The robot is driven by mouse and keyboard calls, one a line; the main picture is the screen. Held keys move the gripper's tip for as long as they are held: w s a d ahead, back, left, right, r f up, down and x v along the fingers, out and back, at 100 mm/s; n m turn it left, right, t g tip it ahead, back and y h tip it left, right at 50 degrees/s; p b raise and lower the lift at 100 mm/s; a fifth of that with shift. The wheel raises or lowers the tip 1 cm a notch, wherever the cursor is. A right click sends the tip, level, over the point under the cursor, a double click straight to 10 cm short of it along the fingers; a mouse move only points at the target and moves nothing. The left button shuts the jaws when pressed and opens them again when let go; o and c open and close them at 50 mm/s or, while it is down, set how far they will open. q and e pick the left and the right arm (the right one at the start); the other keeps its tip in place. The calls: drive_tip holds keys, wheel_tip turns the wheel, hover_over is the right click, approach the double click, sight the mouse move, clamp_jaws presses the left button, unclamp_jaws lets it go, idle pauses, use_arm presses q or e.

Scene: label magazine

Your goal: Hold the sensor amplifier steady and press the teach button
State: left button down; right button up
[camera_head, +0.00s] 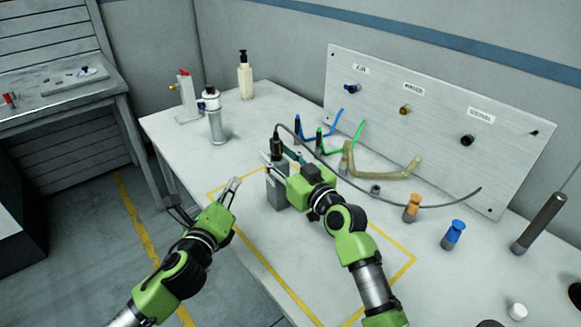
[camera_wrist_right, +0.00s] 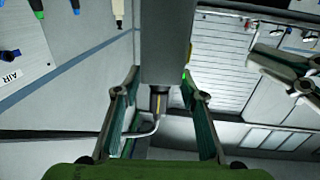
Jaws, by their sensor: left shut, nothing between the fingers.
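The sensor amplifier (camera_head: 277,190) is a grey upright box on the white table, inside the yellow outline. A black plug with a cable stands on its top. In the right wrist view the amplifier (camera_wrist_right: 167,40) shows between the fingers, with a small green light at its edge. My right gripper (camera_head: 280,163) is shut on its upper part; it also shows in the right wrist view (camera_wrist_right: 162,76). My left gripper (camera_head: 236,183) is shut and empty, left of the amplifier and apart from it. It also shows in the right wrist view (camera_wrist_right: 298,75). I cannot make out the teach button.
A labelled panel (camera_head: 430,125) stands behind, with blue, green and tan hoses (camera_head: 385,172) before it. A metal cylinder (camera_head: 216,122) and a pump bottle (camera_head: 245,78) stand back left. Orange (camera_head: 412,207) and blue (camera_head: 453,235) capped parts stand right. The black cable arcs across the table.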

drive_tip(key=v, duration=1.1)
